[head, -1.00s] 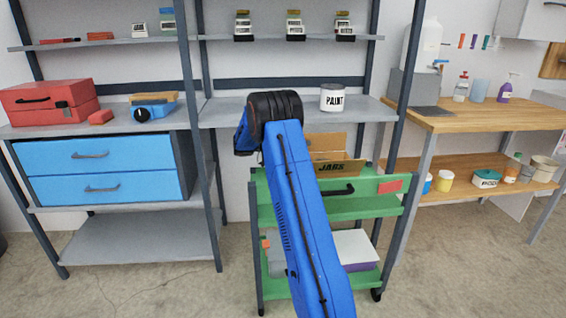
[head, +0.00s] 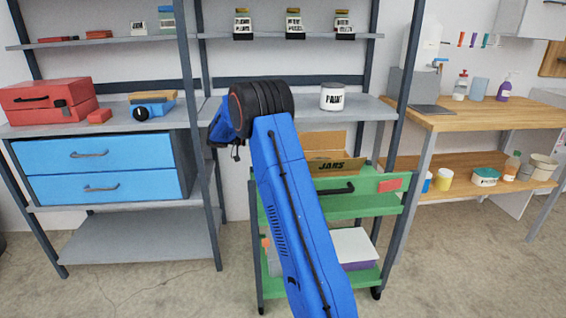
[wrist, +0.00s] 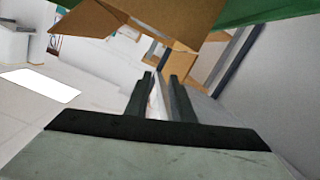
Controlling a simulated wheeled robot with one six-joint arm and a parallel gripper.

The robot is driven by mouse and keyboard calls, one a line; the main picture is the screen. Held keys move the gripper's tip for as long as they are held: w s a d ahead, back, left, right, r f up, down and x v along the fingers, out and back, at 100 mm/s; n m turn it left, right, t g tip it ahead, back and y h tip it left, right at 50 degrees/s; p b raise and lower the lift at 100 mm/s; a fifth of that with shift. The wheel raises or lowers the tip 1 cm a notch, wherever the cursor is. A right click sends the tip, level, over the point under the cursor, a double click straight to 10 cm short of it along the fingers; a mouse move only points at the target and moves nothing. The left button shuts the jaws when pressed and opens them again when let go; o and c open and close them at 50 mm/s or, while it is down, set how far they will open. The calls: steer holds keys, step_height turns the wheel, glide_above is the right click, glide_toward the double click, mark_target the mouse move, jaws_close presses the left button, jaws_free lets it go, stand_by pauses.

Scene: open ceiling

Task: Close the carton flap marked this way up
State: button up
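The brown carton (head: 347,166) stands on the green cart, with JARS printed on its front. A flap (head: 322,141) stands raised at its back. No "this way up" marking is readable. The wrist view shows brown cardboard (wrist: 165,20) close at the top, with a flap-like piece angled at its left (wrist: 85,20). My gripper (wrist: 160,77) has its two dark fingers slightly apart, with nothing clearly held between them. It is below the cardboard in that picture; I cannot tell whether they touch. In the head view my arm hides the gripper and the carton's left part.
The green cart (head: 375,184) has a lower shelf with a white-topped box (head: 352,246). A grey shelf with a paint can (head: 333,97) is behind the carton. A shelving post (head: 405,110) rises right of it. Open floor lies in front.

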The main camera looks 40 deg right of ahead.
steer(key=s+a+r+n+t+y, duration=0.1)
steer(key=s+a+n+y, duration=0.1)
steer(key=s+a, duration=0.2)
steer(key=s+a+r+n+t+y, duration=0.2)
steer(key=s+a, duration=0.3)
steer(key=s, duration=0.3)
steer(key=s+a+r+n+t+y, duration=0.1)
steer(key=s+a+n, duration=0.3)
steer(key=s, duration=0.3)
steer(key=shift+a+r+t+y, duration=0.35)
steer(key=shift+a+t+y, duration=0.05)
steer(key=shift+a, duration=0.2)
steer(key=shift+s+a+n+y, duration=0.3)
steer(key=shift+s+a+n, duration=0.3)
steer(key=shift+s+a, duration=0.25)
steer(key=shift+s, duration=0.1)
